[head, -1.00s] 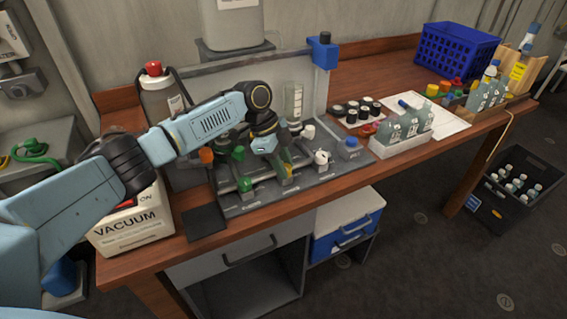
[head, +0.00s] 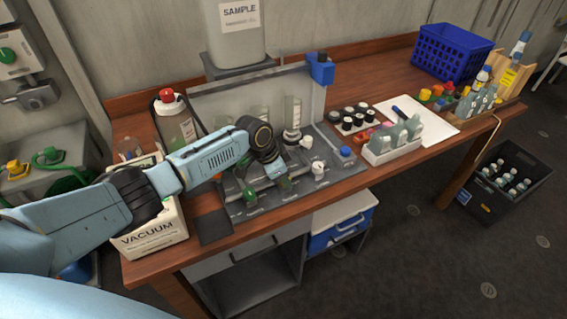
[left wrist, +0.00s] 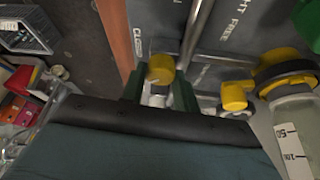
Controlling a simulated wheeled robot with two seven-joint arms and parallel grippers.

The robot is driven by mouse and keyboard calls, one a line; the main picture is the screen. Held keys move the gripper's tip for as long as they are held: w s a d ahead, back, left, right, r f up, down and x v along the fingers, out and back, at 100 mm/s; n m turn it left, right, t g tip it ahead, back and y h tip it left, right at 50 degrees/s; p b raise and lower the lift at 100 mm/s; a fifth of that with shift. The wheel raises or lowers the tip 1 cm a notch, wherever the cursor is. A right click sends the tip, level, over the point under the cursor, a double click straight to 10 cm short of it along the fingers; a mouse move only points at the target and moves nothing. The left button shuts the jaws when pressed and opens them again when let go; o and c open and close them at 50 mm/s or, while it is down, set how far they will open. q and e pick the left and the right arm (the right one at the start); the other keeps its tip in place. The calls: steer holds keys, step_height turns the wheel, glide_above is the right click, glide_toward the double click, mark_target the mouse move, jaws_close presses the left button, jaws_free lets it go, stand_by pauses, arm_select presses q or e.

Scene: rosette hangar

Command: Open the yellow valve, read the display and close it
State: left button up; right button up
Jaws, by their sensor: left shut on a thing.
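The valve panel (head: 330,182) is a grey board with several valves on the bench. My left gripper (head: 283,184) reaches down onto it and hides the yellow valve in the head view. In the left wrist view, a yellow valve knob (left wrist: 160,69) is between the two dark green fingers of my left gripper (left wrist: 158,90), which is shut on it. Lettering, partly readable as "CLOSED" and "FREE", is on the panel beyond. A second yellow knob (left wrist: 234,97) is just to the right, outside the fingers. No readable display shows. My right gripper is not in view.
Graduated glass cylinders (head: 292,115) stand behind the valves. A red-capped bottle (head: 173,122) and a vacuum box (head: 152,232) are left of the panel. A white rack of bottles (head: 392,145) and black-capped vials (head: 352,115) are to the right. A blue crate (head: 452,50) is at the back.

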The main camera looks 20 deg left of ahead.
arm_select(q)
steer(key=n+p, duration=0.2)
steer(key=n+t+y+p, duration=0.1)
steer(key=p, duration=0.1)
steer(key=n+p, duration=0.2)
steer(key=shift+s+d+r+n+y, duration=0.1)
steer(key=shift+d+r+n+y, duration=0.1)
steer(key=shift+r+n+y, duration=0.15)
steer(key=shift+f+n+t+y+p, duration=0.25)
steer(key=shift+n+y+p, duration=0.3)
steer(key=shift+n+p, duration=0.65)
steer(key=shift+n+y+p, duration=0.4)
steer(key=shift+n+p, duration=0.15)
steer(key=shift+n, duration=0.6)
steer(key=shift+f, duration=0.1)
steer(key=shift+n, duration=0.3)
steer(key=o, duration=1)
steer(key=shift+c, duration=0.2)
